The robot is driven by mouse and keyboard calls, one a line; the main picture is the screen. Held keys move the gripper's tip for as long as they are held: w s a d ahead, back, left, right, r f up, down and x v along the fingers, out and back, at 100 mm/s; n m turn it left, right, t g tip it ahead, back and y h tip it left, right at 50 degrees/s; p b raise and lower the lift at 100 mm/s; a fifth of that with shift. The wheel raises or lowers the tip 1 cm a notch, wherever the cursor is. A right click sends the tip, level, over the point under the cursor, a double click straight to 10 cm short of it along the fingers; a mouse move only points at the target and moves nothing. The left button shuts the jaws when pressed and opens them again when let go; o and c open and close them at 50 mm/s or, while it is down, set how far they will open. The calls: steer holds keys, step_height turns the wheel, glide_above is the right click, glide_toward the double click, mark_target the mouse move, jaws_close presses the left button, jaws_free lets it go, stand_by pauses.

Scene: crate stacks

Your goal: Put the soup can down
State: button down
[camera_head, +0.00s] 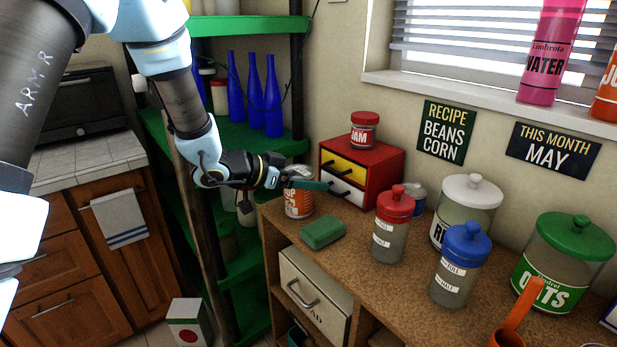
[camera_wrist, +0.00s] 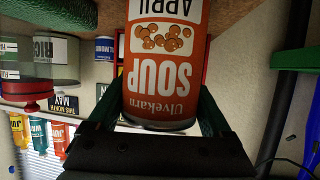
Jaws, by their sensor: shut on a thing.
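The soup can (camera_head: 298,203) is orange and white, upright, at the left end of the brown counter in the head view. In the wrist view the soup can (camera_wrist: 165,65) appears upside down, with "SOUP" and "APRIL" on its label. My gripper (camera_head: 305,184) reaches it from the left, its green fingers around the upper part of the can. In the wrist view my gripper (camera_wrist: 160,125) has one finger on each side of the can. The can's base is at or very near the counter top; I cannot tell if it touches.
A red-lidded jar (camera_head: 393,225) stands farther right. Green shelves (camera_head: 250,27) with blue bottles are at the left.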

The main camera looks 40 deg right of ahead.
jaws_free()
steer(key=shift+f, duration=0.1)
steer(key=shift+r, duration=0.2)
steer(key=b+v, duration=0.1)
steer(key=v, duration=1.1)
steer(key=shift+b, duration=0.35)
